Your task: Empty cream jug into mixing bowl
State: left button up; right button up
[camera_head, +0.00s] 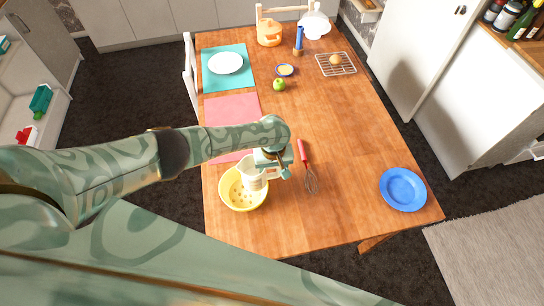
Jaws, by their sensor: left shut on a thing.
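The yellow mixing bowl (227,203) stands on the near left part of the wooden table, with darker spots inside it. The cream jug (250,174) is over the far right part of the bowl. My left gripper (268,166) is shut on the jug from its right side. The jug looks tilted towards the bowl, but its exact angle and contents are hard to tell. Part of the jug is hidden by the gripper. My right gripper is out of view.
A red-handled whisk (306,168) lies just right of my gripper. A blue plate (403,189) is at the right. A pink mat (230,108), green apple (279,85) and small blue-rimmed dish (285,70) lie farther back. The table's right middle is clear.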

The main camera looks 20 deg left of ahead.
pick_arm(q)
jog(key=shift+s+r, duration=0.15)
jog(key=shift+a+p, duration=0.1)
jog(key=shift+p, duration=0.25)
jog(key=shift+r+t+h+p, duration=0.25)
jog(key=shift+t+h+p, duration=0.05)
jog(key=shift+h, duration=0.2)
jog(key=shift+w+r+h, duration=0.2)
jog(key=shift+r+h, duration=0.1)
jog(key=shift+h, duration=0.1)
jog(key=shift+d, duration=0.2)
jog(key=shift+s+r+t, duration=0.1)
jog(key=shift+r+t, duration=0.1)
jog(key=shift+t, duration=0.1)
jog(key=shift+r+t+h+p, duration=0.3)
jog(key=shift+r+h+p, duration=0.25)
jog(key=shift+h, duration=0.25)
jog(key=shift+r, duration=0.15)
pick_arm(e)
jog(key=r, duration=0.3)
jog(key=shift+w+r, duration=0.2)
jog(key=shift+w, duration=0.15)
pick_arm(q)
jog(key=shift+t+h, duration=0.3)
